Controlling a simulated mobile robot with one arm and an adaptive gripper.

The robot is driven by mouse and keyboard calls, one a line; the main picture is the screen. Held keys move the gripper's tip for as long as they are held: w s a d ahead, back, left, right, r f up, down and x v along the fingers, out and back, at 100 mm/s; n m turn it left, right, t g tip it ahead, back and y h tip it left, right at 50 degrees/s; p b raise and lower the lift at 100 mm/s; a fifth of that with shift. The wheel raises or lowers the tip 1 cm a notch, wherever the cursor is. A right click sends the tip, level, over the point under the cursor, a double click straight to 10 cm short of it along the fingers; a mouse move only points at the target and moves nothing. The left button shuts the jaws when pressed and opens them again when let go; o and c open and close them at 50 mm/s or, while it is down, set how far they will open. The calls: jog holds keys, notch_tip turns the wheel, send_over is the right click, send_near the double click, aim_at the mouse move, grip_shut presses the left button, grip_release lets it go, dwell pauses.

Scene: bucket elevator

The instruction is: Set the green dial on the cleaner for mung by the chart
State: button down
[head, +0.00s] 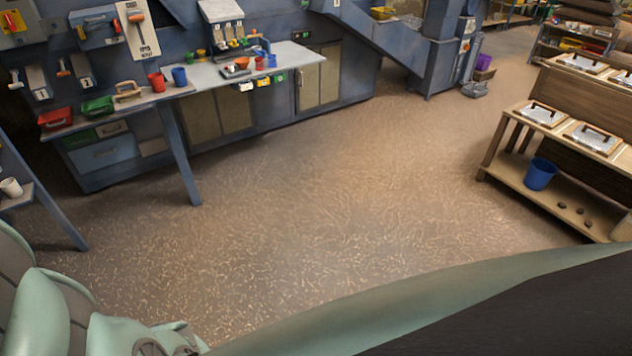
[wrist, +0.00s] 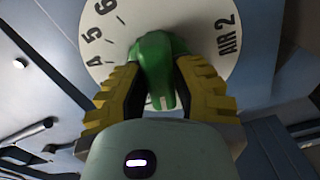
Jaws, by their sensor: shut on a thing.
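The green dial (wrist: 158,62) fills the upper middle of the wrist view. It sits on a round white plate (wrist: 108,38) with black marks; I read 4, 5, 6 and "AIR 2". My gripper (wrist: 160,88) has its ridged yellow fingers on both sides of the green dial and is shut on it. A pale mark shows on the near end of the dial. Much of the plate is hidden behind the dial and fingers. I cannot make out the green dial, my gripper or a readable chart in the head view.
In the head view, a blue-grey workbench (head: 215,76) with cups and trays stands at the back left. A wooden shelf unit (head: 510,165) with a blue bucket (head: 540,174) stands at the right. The speckled floor (head: 300,210) between them is clear.

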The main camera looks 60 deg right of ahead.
jog(key=shift+f+m, duration=0.15)
jog(key=shift+m, duration=0.15)
jog(key=shift+w+f+m+b, duration=0.1)
jog(key=shift+m+b, duration=0.3)
jog(key=shift+b, duration=0.15)
jog(key=m+b, duration=0.1)
jog(key=m, duration=0.2)
jog(key=shift+b, duration=0.4)
jog(key=m+b, duration=0.2)
jog(key=m, duration=0.3)
jog(key=shift+m, duration=0.4)
jog(key=c, duration=0.7)
grip_release()
jog(key=shift+c, duration=0.2)
